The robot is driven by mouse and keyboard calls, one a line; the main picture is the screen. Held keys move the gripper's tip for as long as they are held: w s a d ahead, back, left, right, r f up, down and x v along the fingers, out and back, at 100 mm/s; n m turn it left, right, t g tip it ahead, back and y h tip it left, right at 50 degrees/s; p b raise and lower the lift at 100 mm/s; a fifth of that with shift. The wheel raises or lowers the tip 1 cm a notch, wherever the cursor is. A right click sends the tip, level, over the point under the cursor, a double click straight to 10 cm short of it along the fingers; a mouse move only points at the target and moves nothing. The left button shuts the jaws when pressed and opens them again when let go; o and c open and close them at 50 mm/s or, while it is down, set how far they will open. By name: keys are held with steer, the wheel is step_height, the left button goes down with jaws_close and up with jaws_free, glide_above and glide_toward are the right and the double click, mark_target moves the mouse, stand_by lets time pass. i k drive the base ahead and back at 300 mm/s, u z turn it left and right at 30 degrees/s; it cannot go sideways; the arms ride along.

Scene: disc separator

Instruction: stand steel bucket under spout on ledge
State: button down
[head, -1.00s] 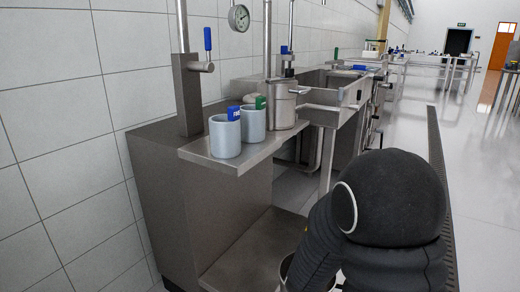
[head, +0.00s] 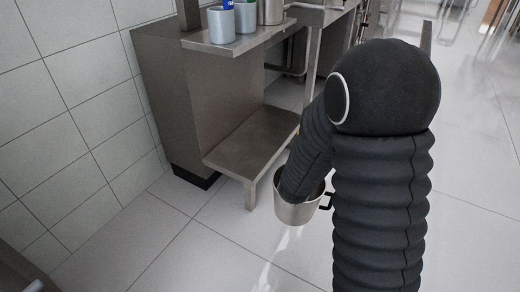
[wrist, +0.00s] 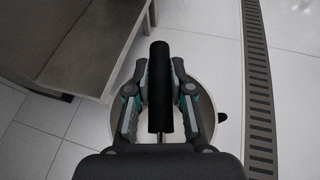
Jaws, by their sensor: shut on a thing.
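The steel bucket (head: 295,212) hangs upright below my arm in the head view, just right of the low steel ledge (head: 250,140) and apart from it. In the wrist view my gripper (wrist: 160,92) is shut on the bucket's black handle grip (wrist: 160,70), with a finger on each side. Part of the bucket's round rim shows beneath the fingers. The ledge (wrist: 85,55) lies at the upper left there. My arm hides the gripper in the head view. I cannot make out the spout above the ledge now.
An upper steel shelf (head: 225,47) carries a grey cup (head: 221,25), another grey cup (head: 246,16) and a steel pot (head: 271,10). A steel cabinet (head: 190,100) stands behind the ledge. Tiled floor in front and right is clear. A floor drain (wrist: 257,80) runs at right.

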mark_target(268, 119)
steer(key=k, duration=0.65)
steer(key=z, duration=0.75)
steer(key=i, duration=1.5)
steer(key=u, duration=0.65)
